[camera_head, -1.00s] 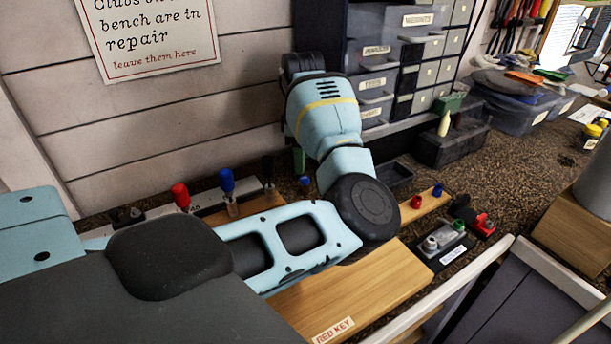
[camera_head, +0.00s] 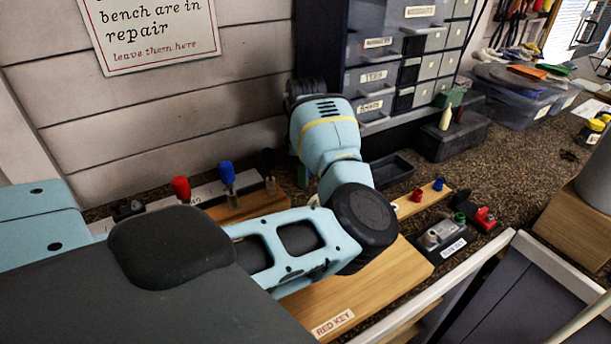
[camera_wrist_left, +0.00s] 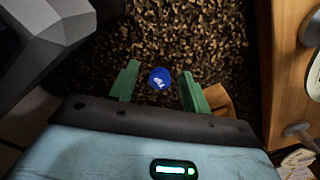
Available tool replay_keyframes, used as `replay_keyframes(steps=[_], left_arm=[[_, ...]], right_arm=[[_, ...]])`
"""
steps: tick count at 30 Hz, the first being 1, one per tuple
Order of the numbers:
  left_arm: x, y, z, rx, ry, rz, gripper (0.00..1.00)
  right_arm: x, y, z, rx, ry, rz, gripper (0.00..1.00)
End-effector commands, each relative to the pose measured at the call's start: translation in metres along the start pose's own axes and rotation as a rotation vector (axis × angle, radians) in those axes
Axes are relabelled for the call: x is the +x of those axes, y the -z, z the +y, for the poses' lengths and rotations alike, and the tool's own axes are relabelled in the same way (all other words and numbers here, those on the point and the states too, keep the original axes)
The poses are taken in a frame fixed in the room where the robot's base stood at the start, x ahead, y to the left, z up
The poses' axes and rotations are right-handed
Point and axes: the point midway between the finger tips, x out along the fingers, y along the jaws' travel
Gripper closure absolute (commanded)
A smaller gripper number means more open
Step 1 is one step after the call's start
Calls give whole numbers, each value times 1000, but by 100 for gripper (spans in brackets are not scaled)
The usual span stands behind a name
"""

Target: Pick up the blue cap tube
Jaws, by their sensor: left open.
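In the left wrist view a round blue cap (camera_wrist_left: 160,78) with a small white mark is seen from above. It lies between the two green fingertips of my left gripper (camera_wrist_left: 160,82), with gaps on both sides. The gripper is open; I cannot tell how far the cap is below the tips. In the head view my left gripper (camera_head: 303,175) points down behind my arm, with only a bit of green finger showing; the cap beneath it is hidden. Another blue-topped piece (camera_head: 227,172) stands in a rack at left. My right gripper is not in view.
Red (camera_head: 181,189) and black (camera_head: 268,160) topped pieces stand near the gripper's left. A black tray (camera_head: 391,169) lies to its right. A wooden board (camera_head: 365,290) labelled "RED KEY" is in front. Drawer cabinets (camera_head: 385,60) rise behind.

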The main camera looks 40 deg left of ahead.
Motion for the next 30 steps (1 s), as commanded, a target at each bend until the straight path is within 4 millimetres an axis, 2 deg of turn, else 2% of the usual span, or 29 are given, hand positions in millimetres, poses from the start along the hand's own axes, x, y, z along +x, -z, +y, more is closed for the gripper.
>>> replay_keyframes(steps=[3,11,22,30], left_arm=[[10,0,0,0,0,-1,52],[11,0,0,0,-1,-1,52],[11,0,0,0,-1,-1,100],[9,0,0,0,-2,-1,100]], right_arm=[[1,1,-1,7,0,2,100],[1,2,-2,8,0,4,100],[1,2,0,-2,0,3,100],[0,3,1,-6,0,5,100]])
